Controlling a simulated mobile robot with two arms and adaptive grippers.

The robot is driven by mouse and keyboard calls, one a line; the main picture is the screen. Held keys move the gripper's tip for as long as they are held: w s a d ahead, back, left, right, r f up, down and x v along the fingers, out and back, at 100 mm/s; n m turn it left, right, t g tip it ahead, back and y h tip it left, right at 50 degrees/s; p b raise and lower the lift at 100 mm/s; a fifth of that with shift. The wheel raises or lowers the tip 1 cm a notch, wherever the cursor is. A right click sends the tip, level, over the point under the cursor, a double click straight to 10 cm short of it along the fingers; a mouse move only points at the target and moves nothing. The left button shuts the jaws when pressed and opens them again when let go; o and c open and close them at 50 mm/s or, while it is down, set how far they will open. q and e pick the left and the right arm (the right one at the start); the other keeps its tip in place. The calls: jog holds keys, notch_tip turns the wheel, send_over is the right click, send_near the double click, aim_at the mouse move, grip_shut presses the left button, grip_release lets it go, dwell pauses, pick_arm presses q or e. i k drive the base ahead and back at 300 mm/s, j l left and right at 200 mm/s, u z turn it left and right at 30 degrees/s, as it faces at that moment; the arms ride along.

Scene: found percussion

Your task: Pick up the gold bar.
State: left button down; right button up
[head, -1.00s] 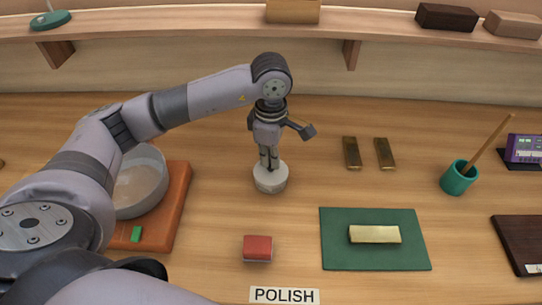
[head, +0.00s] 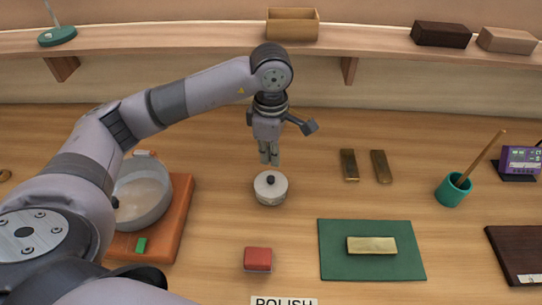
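A gold-coloured bar (head: 371,246) lies flat on a green mat (head: 335,268) at the lower right of centre. Two darker brass-coloured bars, a left one (head: 349,165) and a right one (head: 381,167), lie on the bare wood behind the mat. My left gripper (head: 270,163) points down above a round white pot (head: 270,194) with a black knob on top. The gripper is clear of the knob and holds nothing. Its two fingers are close together, and I cannot tell whether they are fully shut. It is left of all the bars. My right gripper is not in view.
A red block (head: 257,259) sits left of the mat. A metal bowl (head: 143,198) on an orange-brown base (head: 182,205) stands at left. A teal cup (head: 452,191) with a stick and a dark board (head: 519,254) are at right. A shelf (head: 200,46) runs behind.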

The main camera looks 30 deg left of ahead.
aim_at(355, 246)
jog(key=k+l, duration=0.5)
jog(key=k, duration=0.15)
jog(key=k+l, duration=0.5)
jog(key=k, duration=0.2)
